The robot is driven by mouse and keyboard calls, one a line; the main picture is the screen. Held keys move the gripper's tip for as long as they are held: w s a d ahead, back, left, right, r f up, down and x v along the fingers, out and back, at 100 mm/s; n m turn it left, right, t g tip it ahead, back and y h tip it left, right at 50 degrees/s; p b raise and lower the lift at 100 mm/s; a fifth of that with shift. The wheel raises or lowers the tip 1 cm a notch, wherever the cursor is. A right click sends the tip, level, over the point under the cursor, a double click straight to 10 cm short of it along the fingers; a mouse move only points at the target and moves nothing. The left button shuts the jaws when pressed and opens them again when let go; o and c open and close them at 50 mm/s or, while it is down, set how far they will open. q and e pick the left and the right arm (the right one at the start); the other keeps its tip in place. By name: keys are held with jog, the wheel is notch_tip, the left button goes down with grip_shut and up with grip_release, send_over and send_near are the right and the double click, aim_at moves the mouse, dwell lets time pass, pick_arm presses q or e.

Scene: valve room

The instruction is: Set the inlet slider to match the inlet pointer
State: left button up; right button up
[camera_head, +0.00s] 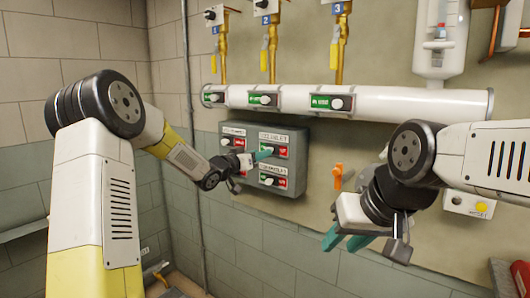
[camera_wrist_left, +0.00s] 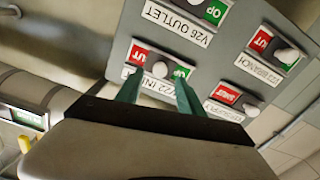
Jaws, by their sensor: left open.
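The grey panel (camera_head: 252,196) on the wall carries several labelled red and green sliders with round pale knobs. The inlet slider (camera_head: 283,150) is at the panel's upper right; its red part shows at the right. In the left wrist view, upside down, its knob (camera_wrist_left: 160,69) sits between red "SHUT" and green ends. My left gripper (camera_head: 263,154) is open at this slider, with teal fingertips (camera_wrist_left: 158,88) on either side of the knob; contact cannot be told. My right gripper (camera_head: 346,240) hangs open and empty, right of the panel. I cannot identify the inlet pointer.
The outlet slider (camera_head: 272,181) is below the inlet one; the supply slider (camera_wrist_left: 237,101) is beside it. A white pipe (camera_head: 400,102) with several green plates runs above. An orange handle (camera_head: 338,177) is right of the panel. A white box with a yellow button (camera_head: 481,206) is farther right.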

pick_arm(q)
jog(key=shift+x, duration=2.05)
grip_shut()
